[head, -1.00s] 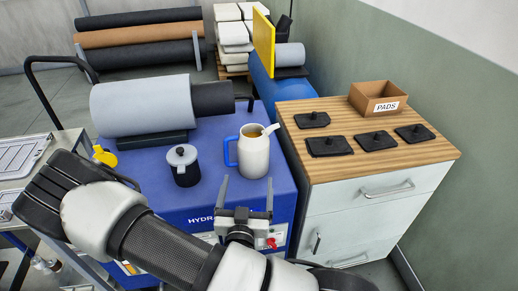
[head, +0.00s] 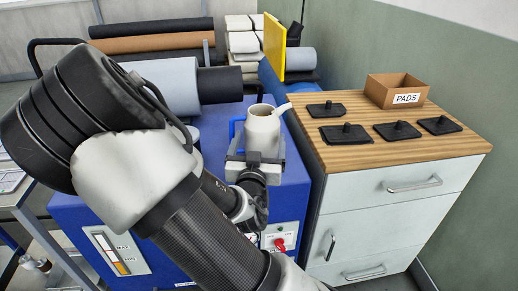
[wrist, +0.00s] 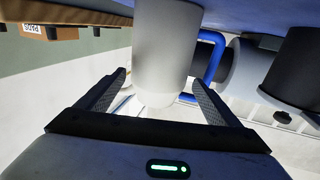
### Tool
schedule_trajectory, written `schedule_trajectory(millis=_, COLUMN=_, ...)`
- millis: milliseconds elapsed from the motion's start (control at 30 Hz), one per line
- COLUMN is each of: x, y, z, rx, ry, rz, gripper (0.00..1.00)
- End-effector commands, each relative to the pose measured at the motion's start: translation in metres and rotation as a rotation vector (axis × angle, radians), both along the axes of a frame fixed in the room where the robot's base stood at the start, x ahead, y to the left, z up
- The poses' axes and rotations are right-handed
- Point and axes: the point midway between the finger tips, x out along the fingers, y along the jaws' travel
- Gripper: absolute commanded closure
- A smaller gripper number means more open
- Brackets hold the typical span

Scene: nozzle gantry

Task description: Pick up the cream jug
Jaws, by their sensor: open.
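The cream jug (head: 263,128) stands upright on the blue hydraulic unit, with its blue handle (head: 236,130) on the left and a pale spout at upper right. My gripper (head: 255,150) is open in front of it at its lower body. In the wrist view, which appears upside down, the jug (wrist: 165,55) stands between the two spread fingers of my gripper (wrist: 160,80), with a gap visible on each side. The blue handle (wrist: 213,58) shows beyond the right finger. The jug's lower part is hidden in the head view.
A dark pot (wrist: 296,60) stands near the jug, mostly hidden by my arm in the head view. A grey roll (head: 165,85) lies behind. A wood-topped cabinet (head: 330,155) with several black pads (head: 345,134) and a cardboard box (head: 397,90) stands close on the right.

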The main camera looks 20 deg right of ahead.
Motion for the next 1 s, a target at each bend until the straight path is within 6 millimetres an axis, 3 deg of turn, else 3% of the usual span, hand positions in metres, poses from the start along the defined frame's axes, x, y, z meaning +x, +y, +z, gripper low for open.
schedule_trajectory(millis=233, x=0.017, y=-0.009, z=0.001, rx=-0.003, ry=-0.001, rz=-0.001, gripper=0.14)
schedule_trajectory(millis=500, x=0.051, y=-0.027, z=0.001, rx=-0.002, ry=0.000, rz=-0.001, gripper=0.14)
schedule_trajectory(millis=800, x=0.056, y=-0.029, z=0.001, rx=-0.002, ry=0.001, rz=0.000, gripper=0.14)
schedule_trajectory(millis=1000, x=0.056, y=-0.029, z=0.001, rx=-0.001, ry=0.000, rz=0.000, gripper=0.46)
